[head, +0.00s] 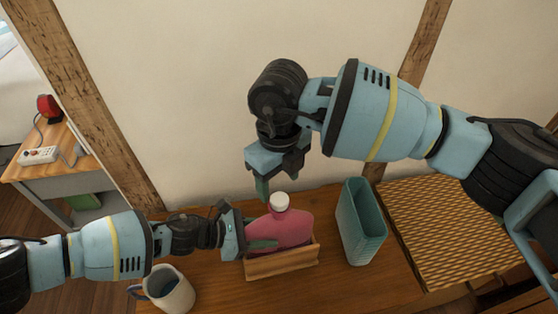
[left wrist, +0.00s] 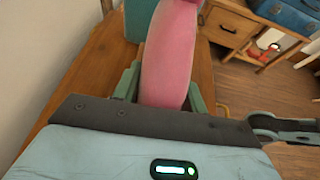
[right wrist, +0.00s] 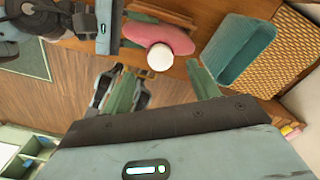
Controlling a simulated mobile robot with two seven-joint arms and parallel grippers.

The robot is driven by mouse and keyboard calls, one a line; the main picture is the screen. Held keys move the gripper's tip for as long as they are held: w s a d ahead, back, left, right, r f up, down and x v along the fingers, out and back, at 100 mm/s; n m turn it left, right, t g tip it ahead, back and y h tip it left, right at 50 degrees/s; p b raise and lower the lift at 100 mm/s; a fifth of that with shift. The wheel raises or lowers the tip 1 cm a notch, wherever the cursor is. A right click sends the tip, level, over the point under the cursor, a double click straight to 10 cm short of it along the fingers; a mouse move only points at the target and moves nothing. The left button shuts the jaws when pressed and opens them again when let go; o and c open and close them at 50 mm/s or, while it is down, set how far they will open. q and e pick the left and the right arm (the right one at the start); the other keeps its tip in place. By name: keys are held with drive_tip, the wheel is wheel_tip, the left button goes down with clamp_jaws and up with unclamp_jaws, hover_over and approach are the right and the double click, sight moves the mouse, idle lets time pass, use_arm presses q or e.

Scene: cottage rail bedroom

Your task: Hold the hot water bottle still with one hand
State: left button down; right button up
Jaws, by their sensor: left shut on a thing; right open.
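The pink hot water bottle (head: 290,228) with a white cap (head: 280,201) stands upright in a low wooden holder (head: 283,262) on the wooden table. My left gripper (head: 262,246) is shut on the bottle's side; in the left wrist view the bottle (left wrist: 168,60) rises between its fingers (left wrist: 160,88). My right gripper (head: 268,182) is open and empty, above and just left of the cap. In the right wrist view the cap (right wrist: 160,57) lies beyond the gap between its fingers (right wrist: 165,85), apart from them.
A teal ribbed container (head: 361,225) stands right of the bottle, with a woven mat (head: 440,225) beyond it. A grey mug (head: 168,290) is at the front left, below my left arm. The wall is close behind the table.

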sight(279, 198)
drive_tip(key=shift+f, duration=2.5)
drive_tip(key=c, duration=1.2)
drive_tip(key=m, duration=0.5)
drive_tip(key=o, duration=1.2)
drive_tip(key=shift+c, duration=0.2)
drive_tip(key=shift+r, duration=0.1)
wheel_tip(279, 198, up, 12)
use_arm(q)
drive_tip(key=c, duration=0.7)
unclamp_jaws()
